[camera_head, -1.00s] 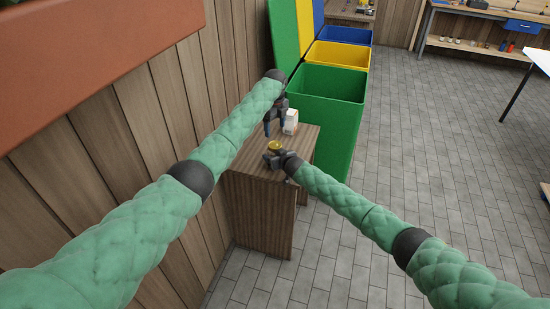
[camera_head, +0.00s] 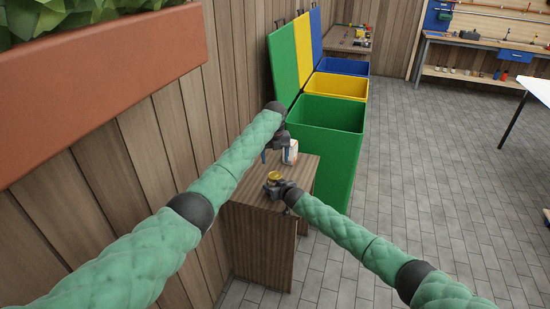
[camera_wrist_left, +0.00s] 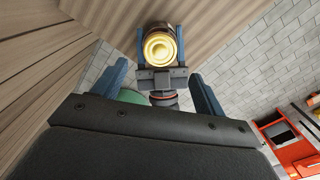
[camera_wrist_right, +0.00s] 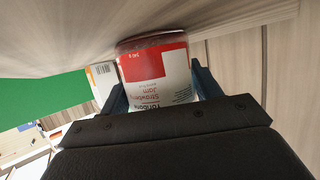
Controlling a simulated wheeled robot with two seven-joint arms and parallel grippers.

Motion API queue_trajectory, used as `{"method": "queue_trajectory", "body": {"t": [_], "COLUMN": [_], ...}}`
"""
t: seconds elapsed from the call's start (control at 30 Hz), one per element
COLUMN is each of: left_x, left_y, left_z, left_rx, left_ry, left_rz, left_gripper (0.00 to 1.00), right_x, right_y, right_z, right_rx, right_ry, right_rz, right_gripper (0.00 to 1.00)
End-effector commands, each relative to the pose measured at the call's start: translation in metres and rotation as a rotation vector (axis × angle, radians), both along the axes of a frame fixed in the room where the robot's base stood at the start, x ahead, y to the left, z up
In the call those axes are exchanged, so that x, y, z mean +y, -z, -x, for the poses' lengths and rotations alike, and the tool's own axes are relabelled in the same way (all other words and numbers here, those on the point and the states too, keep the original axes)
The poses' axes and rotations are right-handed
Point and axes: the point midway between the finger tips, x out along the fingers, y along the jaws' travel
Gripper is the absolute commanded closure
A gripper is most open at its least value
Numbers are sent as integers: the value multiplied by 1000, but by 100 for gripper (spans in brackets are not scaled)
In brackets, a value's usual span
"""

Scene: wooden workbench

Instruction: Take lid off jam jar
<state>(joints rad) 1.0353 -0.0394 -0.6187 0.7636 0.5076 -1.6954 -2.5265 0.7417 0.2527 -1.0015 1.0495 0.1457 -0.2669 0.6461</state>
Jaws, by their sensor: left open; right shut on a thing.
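The jam jar stands on the wooden table with its gold lid (camera_head: 274,175) on top. In the right wrist view the jar (camera_wrist_right: 158,72) shows a red and white strawberry jam label. My right gripper (camera_head: 275,187) is shut around the jar's body, one finger on each side. My left gripper (camera_head: 276,156) is open and empty, pointing down above the table, behind the jar in the head view. In the left wrist view the gold lid (camera_wrist_left: 160,47) lies beyond the open left fingers (camera_wrist_left: 160,88), apart from them.
A white carton (camera_head: 290,152) stands on the table (camera_head: 262,197) behind the jar, close to my left gripper. A green bin (camera_head: 330,145) stands against the table's far side. A wooden wall (camera_head: 160,130) runs along the left.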

Motion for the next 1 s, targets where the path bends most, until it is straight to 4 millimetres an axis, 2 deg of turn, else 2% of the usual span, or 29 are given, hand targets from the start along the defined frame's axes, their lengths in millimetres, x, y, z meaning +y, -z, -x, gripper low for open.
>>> {"method": "queue_trajectory", "body": {"t": [0.27, 0.7, 1.0], "left_x": [0, 0, 0], "left_y": [6, 62, 79], "left_z": [0, 0, 0], "left_rx": [1, 1, -1], "left_ry": [92, 90, 90], "left_rz": [0, 0, 0], "left_gripper": [28, 28, 28], "right_x": [0, 0, 0], "right_y": [0, 0, 0], "right_z": [0, 0, 0], "right_rx": [0, 0, 0], "right_ry": [0, 0, 0], "right_rz": [0, 0, 0], "right_gripper": [100, 100, 100]}}
